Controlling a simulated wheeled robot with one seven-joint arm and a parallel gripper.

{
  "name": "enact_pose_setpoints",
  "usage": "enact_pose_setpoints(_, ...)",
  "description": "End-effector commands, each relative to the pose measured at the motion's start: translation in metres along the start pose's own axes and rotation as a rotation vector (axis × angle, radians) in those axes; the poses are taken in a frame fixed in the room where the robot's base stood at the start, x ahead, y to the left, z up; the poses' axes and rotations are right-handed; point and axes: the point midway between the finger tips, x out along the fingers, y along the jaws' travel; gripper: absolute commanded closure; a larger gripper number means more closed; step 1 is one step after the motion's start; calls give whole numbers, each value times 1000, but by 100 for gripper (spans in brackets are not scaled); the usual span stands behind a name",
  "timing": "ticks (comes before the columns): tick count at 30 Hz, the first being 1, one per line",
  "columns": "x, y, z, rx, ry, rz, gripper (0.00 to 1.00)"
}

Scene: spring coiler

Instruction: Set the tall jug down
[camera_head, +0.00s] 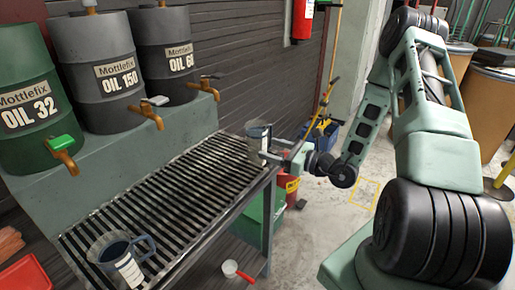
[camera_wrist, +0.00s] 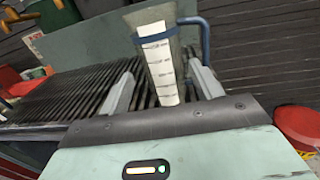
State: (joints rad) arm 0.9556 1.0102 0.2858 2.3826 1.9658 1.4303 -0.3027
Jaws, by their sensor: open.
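The tall jug (camera_head: 257,137) is grey and see-through, with a blue band and a white scale strip. It appears to stand upright on the far right end of the slatted rack (camera_head: 165,185). In the wrist view the tall jug (camera_wrist: 160,58) is between my fingers, with its blue handle to the right. My gripper (camera_head: 273,153) is open around the jug, coming from the right in the head view; its two fingers (camera_wrist: 162,78) show gaps beside the jug. The jug's base is partly hidden in both views.
A second jug (camera_head: 122,262) with a blue handle and dark contents stands on the rack's near end. Oil drums (camera_head: 95,65) with taps line the rack's back left. A red-and-white scoop (camera_head: 235,269) is below the rack's front. The rack's middle is clear.

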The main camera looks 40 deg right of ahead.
Motion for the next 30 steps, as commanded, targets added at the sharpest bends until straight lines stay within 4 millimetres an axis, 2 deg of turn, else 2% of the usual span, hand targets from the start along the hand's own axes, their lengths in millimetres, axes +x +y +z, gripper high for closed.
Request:
enact_pose_setpoints(3,16,0,1,-1,0,2,35)
enact_pose_setpoints(10,32,0,1,-1,0,3,35)
enact_pose_setpoints(18,69,-3,2,-1,0,3,35)
enact_pose_setpoints(27,76,-3,1,0,0,0,35)
enact_pose_setpoints(28,75,-3,1,0,0,0,38)
enact_pose_setpoints(30,75,-3,1,0,0,0,58)
